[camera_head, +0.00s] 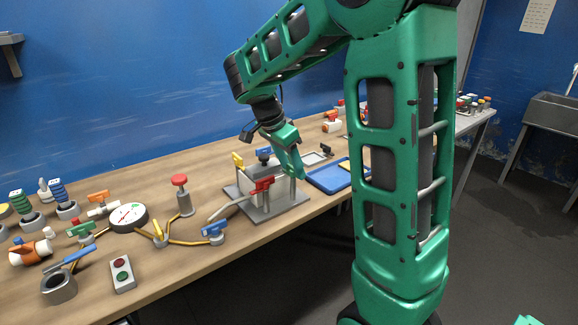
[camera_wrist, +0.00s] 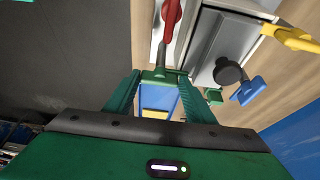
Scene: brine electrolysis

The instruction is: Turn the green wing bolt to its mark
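In the wrist view a green wing piece (camera_wrist: 163,76) on a grey stem sits between the fingertips of my gripper (camera_wrist: 159,80). I take it to be the green wing bolt. The fingers stand well apart, one on each side of it; whether they touch it cannot be told. In the head view my gripper (camera_head: 296,172) points down at the near right side of a grey boxy fixture (camera_head: 262,213) and hides the green bolt. No mark for the bolt can be made out.
The fixture also carries a red wing handle (camera_head: 262,185), a yellow one (camera_head: 238,160) and a blue one (camera_head: 264,152). A blue tray (camera_head: 328,181) lies just right. A gauge (camera_head: 128,216), a button box (camera_head: 122,273) and several valves crowd the bench's left side.

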